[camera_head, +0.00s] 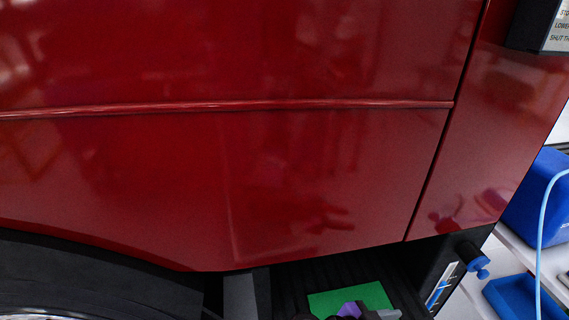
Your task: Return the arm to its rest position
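No part that I can surely name as my gripper shows in the head view. The red car body panel (250,170) fills most of the picture. The dark wheel arch and tyre (90,275) show at the lower left, with a bit of bright rim (45,315) at the bottom edge. Whether the wheel is mounted cannot be told from this part. Faint reddish shapes on the panel look like reflections.
A green surface (375,294) with a purple piece (351,308) and dark and grey parts lies at the bottom, cut off. A blue box (540,205), blue tray (515,298) and light-blue hose (541,240) are at right. A black labelled box (530,25) is at upper right.

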